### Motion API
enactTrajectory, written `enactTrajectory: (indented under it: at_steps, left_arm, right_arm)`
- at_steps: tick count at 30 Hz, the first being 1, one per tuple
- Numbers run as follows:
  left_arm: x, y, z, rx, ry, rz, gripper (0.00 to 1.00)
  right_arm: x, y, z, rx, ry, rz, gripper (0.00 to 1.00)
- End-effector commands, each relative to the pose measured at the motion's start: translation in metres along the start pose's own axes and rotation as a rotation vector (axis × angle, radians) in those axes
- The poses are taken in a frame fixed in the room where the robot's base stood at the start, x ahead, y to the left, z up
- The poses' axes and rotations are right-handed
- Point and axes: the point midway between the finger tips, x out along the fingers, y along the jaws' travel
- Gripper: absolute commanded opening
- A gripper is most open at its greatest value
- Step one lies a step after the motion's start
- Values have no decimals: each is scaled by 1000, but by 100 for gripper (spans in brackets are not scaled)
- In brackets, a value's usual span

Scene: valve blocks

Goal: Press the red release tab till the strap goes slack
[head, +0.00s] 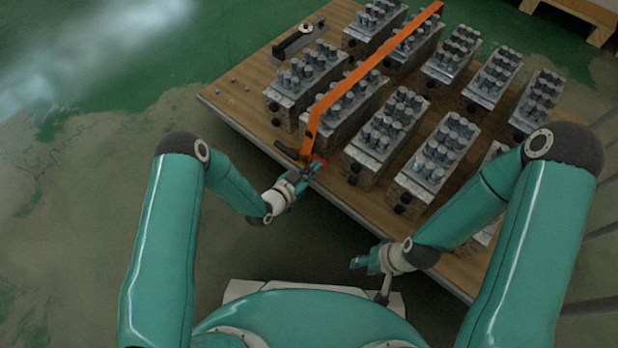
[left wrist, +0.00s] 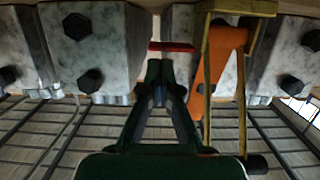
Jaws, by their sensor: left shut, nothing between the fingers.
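The orange strap (head: 360,76) runs straight over the blocks and bends down at the pallet's near edge. It also shows in the left wrist view (left wrist: 216,62), beside a yellowish metal frame (left wrist: 236,7). The red release tab (head: 319,162) is at the strap's near end; in the left wrist view it is a thin red bar (left wrist: 172,46). My left gripper (head: 304,174) is shut and empty, its tips (left wrist: 160,66) close to the tab; whether they touch it I cannot tell. My right gripper (head: 362,263) hangs near the pallet's front edge, away from the strap, its fingers too small to read.
Several grey valve blocks (head: 386,122) with upright studs stand in rows on the wooden pallet (head: 238,92). A dark tool-like object (head: 300,38) lies at the pallet's far left. Open green floor (head: 130,90) is to the left. Another wooden pallet (head: 575,9) stands at the top right.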

Motion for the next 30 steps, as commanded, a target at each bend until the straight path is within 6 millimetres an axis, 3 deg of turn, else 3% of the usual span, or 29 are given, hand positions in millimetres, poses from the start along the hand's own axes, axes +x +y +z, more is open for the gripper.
enactTrajectory:
  at_steps: [6,16,24,30]
  left_arm:
    - [17,0,0,0,0,1,0]
    - [18,0,0,-1,-1,0,0]
    - [23,0,22,-1,-2,0,0]
    - [22,0,22,-3,-7,0,0]
  right_arm:
    - [7,2,0,0,0,0,40]
    - [6,2,0,0,0,0,40]
    - [26,9,0,0,0,0,40]
    - [24,9,0,0,0,0,40]
